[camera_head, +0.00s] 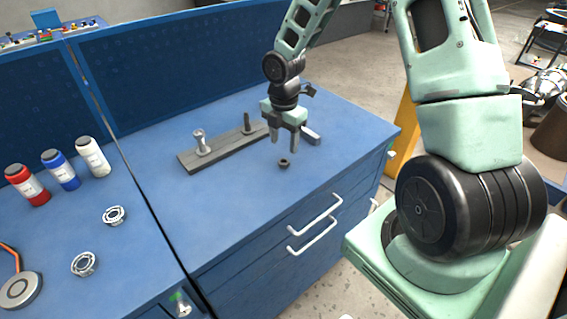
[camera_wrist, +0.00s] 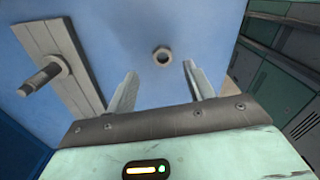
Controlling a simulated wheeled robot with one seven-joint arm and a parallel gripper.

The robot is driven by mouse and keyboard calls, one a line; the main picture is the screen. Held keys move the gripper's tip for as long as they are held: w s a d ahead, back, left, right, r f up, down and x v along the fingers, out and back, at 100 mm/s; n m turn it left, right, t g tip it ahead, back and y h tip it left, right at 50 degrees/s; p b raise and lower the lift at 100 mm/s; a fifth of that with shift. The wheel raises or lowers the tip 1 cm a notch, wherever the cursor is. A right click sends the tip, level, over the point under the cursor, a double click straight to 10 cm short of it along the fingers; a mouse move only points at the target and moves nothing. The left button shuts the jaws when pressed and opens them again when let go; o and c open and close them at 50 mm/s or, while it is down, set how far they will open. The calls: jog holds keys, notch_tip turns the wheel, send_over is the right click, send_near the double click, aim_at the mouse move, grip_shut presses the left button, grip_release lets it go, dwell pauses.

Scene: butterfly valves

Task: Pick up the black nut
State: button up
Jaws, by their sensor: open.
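The black nut (camera_head: 284,163) lies flat on the blue bench top, towards its front edge. In the wrist view the nut (camera_wrist: 162,55) shows its open hole, and lies ahead of and roughly between the fingers, apart from both. My gripper (camera_head: 285,146) points down over the bench close to the nut. In the wrist view its two fingers (camera_wrist: 160,88) are apart with nothing between them.
A grey plate (camera_head: 222,148) with two upright bolts lies behind and left of the nut. Red, blue and white bottles (camera_head: 60,170) and two metal rings (camera_head: 115,215) stand on the left bench. Drawer handles (camera_head: 315,214) jut from the front.

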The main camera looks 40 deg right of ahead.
jog(key=shift+s+a+f+p, duration=0.1)
jog(key=shift+s+f+p, duration=0.1)
jog(key=shift+f, duration=1.35)
jog(key=shift+s+a+f+p, duration=0.1)
jog(key=shift+f+p, duration=0.1)
jog(key=shift+f, duration=1.3)
jog(key=c, duration=1.1)
